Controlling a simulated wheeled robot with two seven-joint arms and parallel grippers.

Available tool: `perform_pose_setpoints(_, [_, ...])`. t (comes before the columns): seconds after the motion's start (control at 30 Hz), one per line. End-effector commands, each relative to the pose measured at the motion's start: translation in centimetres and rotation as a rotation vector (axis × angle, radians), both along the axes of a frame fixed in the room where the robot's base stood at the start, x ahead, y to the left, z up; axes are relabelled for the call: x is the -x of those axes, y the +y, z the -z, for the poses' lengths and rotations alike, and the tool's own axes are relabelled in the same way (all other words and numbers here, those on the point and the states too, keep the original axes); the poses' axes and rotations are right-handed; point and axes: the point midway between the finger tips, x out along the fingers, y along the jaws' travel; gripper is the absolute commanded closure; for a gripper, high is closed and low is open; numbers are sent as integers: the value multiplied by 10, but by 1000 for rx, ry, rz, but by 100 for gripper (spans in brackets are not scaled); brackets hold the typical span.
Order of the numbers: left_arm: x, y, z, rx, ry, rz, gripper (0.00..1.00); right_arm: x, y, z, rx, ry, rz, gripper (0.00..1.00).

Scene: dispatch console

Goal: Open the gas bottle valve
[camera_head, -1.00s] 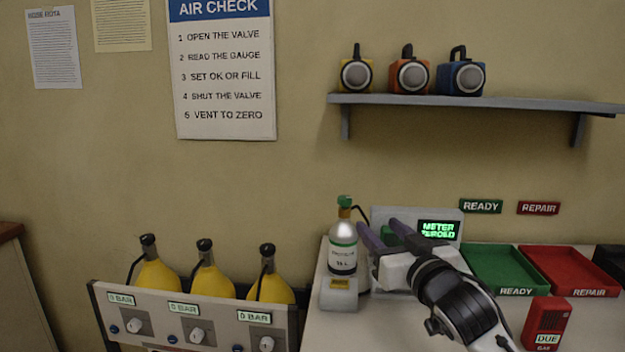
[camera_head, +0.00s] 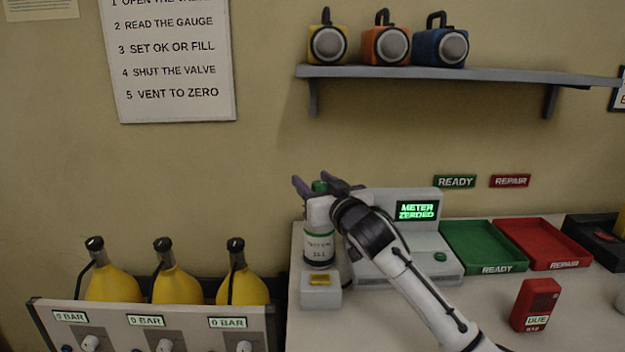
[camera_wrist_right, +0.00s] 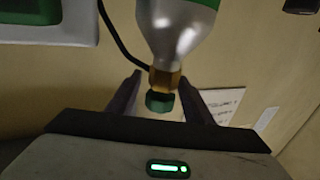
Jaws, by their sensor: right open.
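The gas bottle (camera_head: 319,246) is silver-white with a green band and stands upright on a small pale base at the left end of the counter. Its green valve knob (camera_head: 320,186) is on top; in the right wrist view the green knob (camera_wrist_right: 159,102) sits below a brass neck (camera_wrist_right: 164,80). My right gripper (camera_head: 316,182) is open at the top of the bottle, with one finger on each side of the knob. In the right wrist view gaps show between the knob and both fingers (camera_wrist_right: 160,98). My left gripper is not in view.
A meter box (camera_head: 418,240) reading "METER ZEROED" stands right of the bottle. A green tray (camera_head: 485,262), a red tray (camera_head: 543,258) and a red tag box (camera_head: 535,304) lie further right. Yellow cylinders (camera_head: 175,288) stand in a rack at left. A shelf (camera_head: 450,73) hangs above.

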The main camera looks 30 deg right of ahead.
Motion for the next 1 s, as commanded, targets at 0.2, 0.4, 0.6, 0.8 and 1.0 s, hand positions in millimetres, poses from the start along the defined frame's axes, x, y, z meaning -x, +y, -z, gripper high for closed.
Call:
perform_pose_setpoints(0.2, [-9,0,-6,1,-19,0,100,-6,-1,0,0,-1,-1,54])
perform_pose_setpoints(0.4, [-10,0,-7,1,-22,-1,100,-6,-1,0,0,0,-1,59])
perform_pose_setpoints(0.6, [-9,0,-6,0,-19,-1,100,-6,-1,0,-1,0,-1,92])
perform_pose_setpoints(0.8, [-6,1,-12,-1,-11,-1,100,-7,0,-2,2,4,-30,95])
perform_pose_setpoints(1.0, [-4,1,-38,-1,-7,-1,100,-7,6,-5,10,7,-168,95])
